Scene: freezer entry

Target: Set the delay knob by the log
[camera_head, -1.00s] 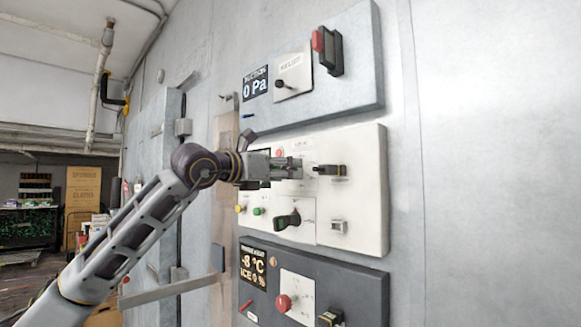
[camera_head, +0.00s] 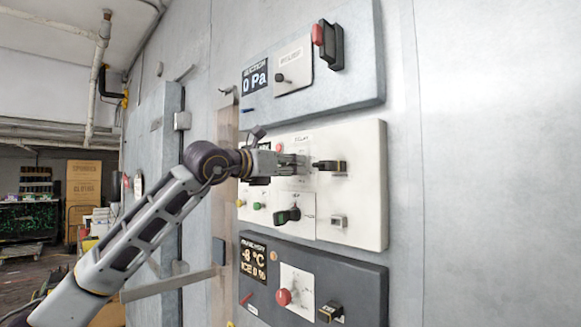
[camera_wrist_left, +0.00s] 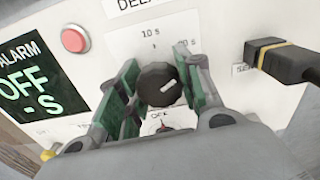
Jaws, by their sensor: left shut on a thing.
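The delay knob (camera_wrist_left: 158,84) is round and black with a white pointer mark. It sits on a white plate below a partly cut-off "DELAY" label, with "10 s" printed above it and another seconds mark at its upper right. The pointer is tilted toward the upper right. My left gripper (camera_wrist_left: 160,88) is shut on the knob, one green-padded finger on each side. In the head view my left gripper (camera_head: 296,163) reaches the white panel (camera_head: 362,180) and hides the knob. The right gripper is not in view. I cannot make out a log.
An alarm display (camera_wrist_left: 32,82) reads "OFF - s", beside a red button (camera_wrist_left: 75,39). A black plug (camera_head: 329,166) sticks out close right of the gripper. A black switch (camera_head: 287,215) is below. A grey panel (camera_head: 362,85) is above, a dark panel (camera_head: 365,290) below.

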